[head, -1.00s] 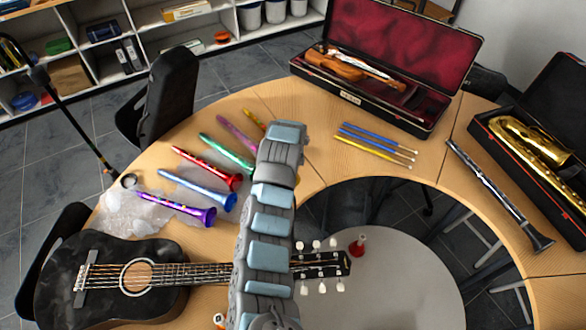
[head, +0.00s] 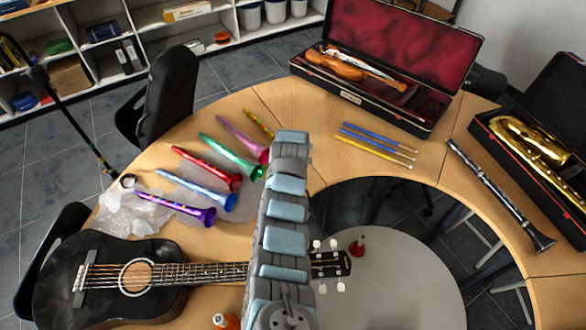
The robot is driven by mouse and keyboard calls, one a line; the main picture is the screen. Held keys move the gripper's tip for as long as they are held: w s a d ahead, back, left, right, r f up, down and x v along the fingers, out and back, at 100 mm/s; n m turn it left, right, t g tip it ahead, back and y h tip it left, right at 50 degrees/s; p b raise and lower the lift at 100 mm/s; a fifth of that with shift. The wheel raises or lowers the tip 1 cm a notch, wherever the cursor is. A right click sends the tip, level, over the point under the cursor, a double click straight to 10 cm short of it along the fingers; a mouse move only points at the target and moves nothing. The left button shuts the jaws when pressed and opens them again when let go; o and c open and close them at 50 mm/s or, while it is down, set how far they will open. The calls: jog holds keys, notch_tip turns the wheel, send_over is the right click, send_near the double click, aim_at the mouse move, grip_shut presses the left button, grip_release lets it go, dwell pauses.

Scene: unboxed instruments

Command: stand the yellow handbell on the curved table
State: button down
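The curved table (head: 415,172) is a light wooden ring that sweeps around the picture. I cannot make out a yellow handbell for certain. A small red handbell-like thing (head: 358,246) stands on a round grey surface (head: 400,285) inside the ring. An orange thing (head: 226,321) shows at the bottom edge, cut off by the frame. A yellow horn-shaped thing (head: 258,122) lies on the table, partly behind my arm. My arm rises through the middle of the picture. My gripper is not visible, so what it holds cannot be seen.
Several coloured toy horns (head: 205,167) lie at left beside clear plastic wrapping (head: 137,212). A black guitar (head: 115,275) lies below them, its neck passing behind my arm. Sticks (head: 375,145), an open violin case (head: 390,60), a clarinet (head: 500,198) and a saxophone case (head: 540,150) occupy the right.

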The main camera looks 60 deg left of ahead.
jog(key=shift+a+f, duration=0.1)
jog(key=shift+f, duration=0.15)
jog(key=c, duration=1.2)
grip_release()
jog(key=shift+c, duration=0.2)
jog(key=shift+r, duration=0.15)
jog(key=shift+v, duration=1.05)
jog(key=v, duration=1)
jog(key=shift+p, duration=0.35)
